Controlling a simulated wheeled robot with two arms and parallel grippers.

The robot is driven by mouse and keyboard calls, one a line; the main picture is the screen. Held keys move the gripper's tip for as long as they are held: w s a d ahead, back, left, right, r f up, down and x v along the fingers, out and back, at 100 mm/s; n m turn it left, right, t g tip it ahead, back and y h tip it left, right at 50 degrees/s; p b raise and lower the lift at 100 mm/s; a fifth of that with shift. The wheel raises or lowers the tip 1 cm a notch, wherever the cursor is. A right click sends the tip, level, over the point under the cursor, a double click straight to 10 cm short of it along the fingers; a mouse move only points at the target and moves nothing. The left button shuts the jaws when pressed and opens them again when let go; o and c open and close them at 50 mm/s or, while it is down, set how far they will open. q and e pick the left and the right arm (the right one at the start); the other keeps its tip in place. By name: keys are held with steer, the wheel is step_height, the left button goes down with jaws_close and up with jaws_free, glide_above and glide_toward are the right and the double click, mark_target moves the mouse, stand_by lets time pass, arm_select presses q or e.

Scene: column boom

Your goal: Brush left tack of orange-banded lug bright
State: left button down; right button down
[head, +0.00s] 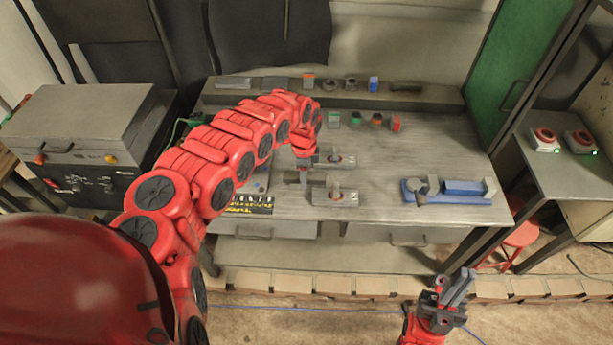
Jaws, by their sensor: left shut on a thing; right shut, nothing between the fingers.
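My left gripper (303,162) reaches over the workbench from the left and points down. It is shut on a thin grey tool (303,178), which looks like the brush; its lower end is hard to make out. Just right of it are two grey plates with upright lugs, a rear one (343,161) and a front one (340,199). I cannot make out an orange band on either lug, and the tacks are too small to tell. My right gripper (455,288) is shut and empty, low in front of the bench and away from the plates.
A blue vise-like fixture (450,191) stands on the bench's right side. Several small coloured blocks, one orange-topped (308,80), line the back shelf and bench rear. A black-and-yellow label (249,204) lies at the front left. The bench (440,145) is clear at centre right.

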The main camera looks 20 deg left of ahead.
stand_by(0.6)
arm_select(q)
steer(key=shift+w+d+f+b, duration=0.1)
steer(key=shift+d+f+b, duration=0.2)
steer(key=shift+f+b, duration=0.6)
steer(key=shift+w+d+f+b, duration=0.1)
steer(key=shift+d+f+b, duration=0.25)
steer(key=shift+f+b, duration=0.55)
steer(key=shift+w+d+f+b, duration=0.1)
steer(key=shift+d+f+b, duration=0.2)
steer(key=shift+f+b, duration=0.6)
steer(key=shift+f, duration=0.25)
steer(key=shift+s, duration=0.1)
